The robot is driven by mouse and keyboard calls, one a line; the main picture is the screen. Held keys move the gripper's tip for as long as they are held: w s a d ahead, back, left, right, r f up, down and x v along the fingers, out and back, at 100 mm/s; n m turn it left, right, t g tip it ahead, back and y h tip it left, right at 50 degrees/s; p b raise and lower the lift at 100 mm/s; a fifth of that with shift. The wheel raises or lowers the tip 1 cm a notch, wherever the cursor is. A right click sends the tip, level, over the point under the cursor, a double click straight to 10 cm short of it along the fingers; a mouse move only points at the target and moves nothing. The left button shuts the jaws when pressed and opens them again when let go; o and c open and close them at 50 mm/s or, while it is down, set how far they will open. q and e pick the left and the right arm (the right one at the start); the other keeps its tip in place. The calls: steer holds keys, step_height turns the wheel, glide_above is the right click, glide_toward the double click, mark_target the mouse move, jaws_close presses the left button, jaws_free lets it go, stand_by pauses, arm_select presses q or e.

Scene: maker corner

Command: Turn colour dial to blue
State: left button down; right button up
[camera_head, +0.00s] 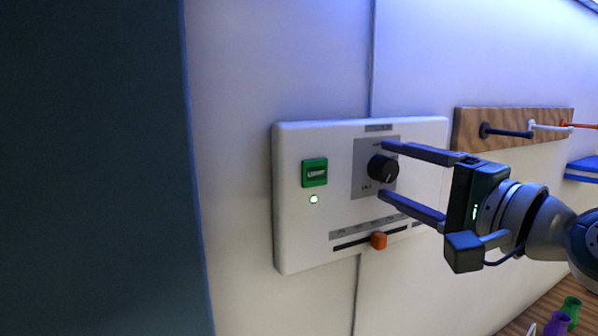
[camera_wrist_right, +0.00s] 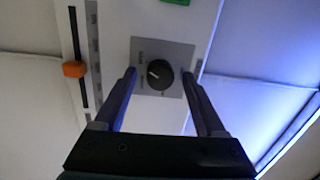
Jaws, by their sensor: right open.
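The colour dial is a round black knob (camera_head: 382,168) with a light pointer mark, on a grey plate (camera_head: 361,183) of the white wall panel (camera_head: 290,238). My right gripper (camera_head: 385,169) is open, with one finger above and one below the knob in the head view. In the right wrist view the knob (camera_wrist_right: 160,74) shows between the two finger tips, with its pointer mark towards the left. I cannot tell whether the fingers touch it. The labels around the dial are too small to read. My left gripper is not in view.
A wooden rail (camera_head: 465,128) with hooks is on the wall to the right. A dark surface (camera_head: 95,170) fills the left side.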

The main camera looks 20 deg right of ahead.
steer(key=s+d+b, duration=0.1)
steer(key=s+b, duration=0.3)
steer(key=s, duration=0.5)
steer(key=shift+s+d+f+b, duration=0.25)
steer(key=shift+s+b, duration=0.15)
steer(key=s+a+f+n+g+p, duration=0.1)
steer(key=s+a+f+n+g, duration=0.4)
steer(key=f, duration=0.3)
steer(key=s+a+f+n+g, duration=0.2)
steer(key=a+f+n+g, duration=0.2)
steer(key=a+f+n, duration=0.3)
steer(key=s+f+n+g+h, duration=0.2)
steer(key=s+f+n+g, duration=0.3)
steer(key=s, duration=0.4)
steer(key=shift+s+d+f+n+g+h+p, duration=0.2)
steer(key=shift+d+f+n+g+h+p, duration=0.1)
steer(key=shift+f+p, duration=0.15)
